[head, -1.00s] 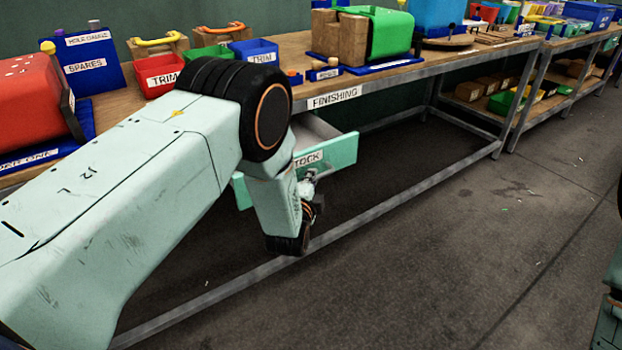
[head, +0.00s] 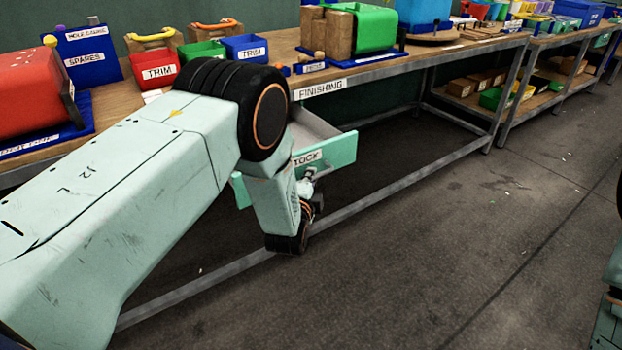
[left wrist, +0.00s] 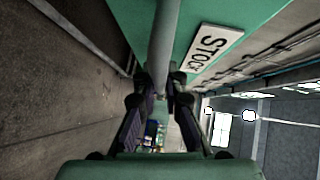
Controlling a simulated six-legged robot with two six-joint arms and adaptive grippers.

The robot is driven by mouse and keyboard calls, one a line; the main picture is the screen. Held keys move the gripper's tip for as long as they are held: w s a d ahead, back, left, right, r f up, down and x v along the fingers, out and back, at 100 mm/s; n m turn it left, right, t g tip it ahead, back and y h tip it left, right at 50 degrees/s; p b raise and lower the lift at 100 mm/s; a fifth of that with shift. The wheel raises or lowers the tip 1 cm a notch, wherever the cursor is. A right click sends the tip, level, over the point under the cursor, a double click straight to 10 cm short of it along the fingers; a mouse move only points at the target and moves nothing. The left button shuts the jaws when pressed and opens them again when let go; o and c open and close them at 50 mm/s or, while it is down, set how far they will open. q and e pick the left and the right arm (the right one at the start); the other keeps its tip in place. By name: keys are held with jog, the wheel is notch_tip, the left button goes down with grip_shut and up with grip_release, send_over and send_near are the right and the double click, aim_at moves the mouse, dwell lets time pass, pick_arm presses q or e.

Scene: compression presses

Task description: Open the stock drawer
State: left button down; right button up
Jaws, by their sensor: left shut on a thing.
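The mint-green stock drawer (head: 335,153) stands partly out from under the finishing bench, its grey inside showing behind the front. Its STOCK label (head: 307,158) is partly covered by my left arm in the head view. My left gripper (head: 309,187) is at the drawer front, partly hidden by its own wrist. In the left wrist view the gripper (left wrist: 159,88) is shut on the grey bar handle (left wrist: 163,45), with the STOCK label (left wrist: 213,50) close beside it. My right gripper is not in view.
The finishing bench (head: 375,77) carries a red machine (head: 30,92), trim bins (head: 160,72) and a green press part (head: 375,28). A grey lower rail (head: 400,182) runs under the bench. The floor (head: 470,240) in front is clear.

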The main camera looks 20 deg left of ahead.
pick_arm(q)
jog(key=shift+a+f, duration=0.15)
jog(key=shift+a, duration=0.1)
jog(key=c, duration=1.7)
grip_release()
jog(key=shift+d, duration=0.1)
jog(key=s+d+r, duration=0.1)
jog(key=s+r, duration=0.1)
jog(key=s, duration=0.9)
jog(key=shift+s, duration=0.4)
jog(key=shift+d, duration=0.1)
